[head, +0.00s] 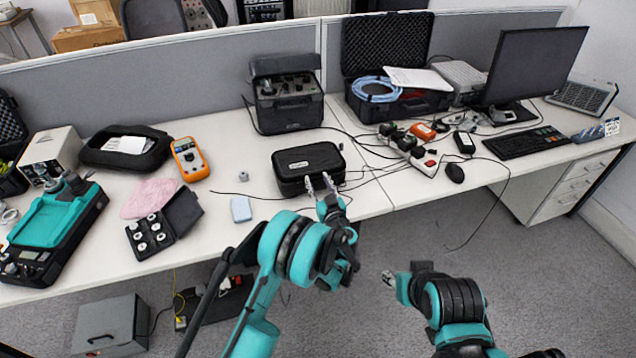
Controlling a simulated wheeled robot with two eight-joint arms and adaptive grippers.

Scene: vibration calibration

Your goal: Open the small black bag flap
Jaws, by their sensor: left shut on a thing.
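The small black bag (322,157) lies on the white desk near its front edge, in the middle of the head view. My right gripper (389,279) is in front of the desk, over the floor and away from the bag. Its fingers are too small to tell open from shut.
A black instrument case (288,108) stands behind the bag. Cables and a power strip (412,152) lie to the right. The desk's front edge is close to the bag.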

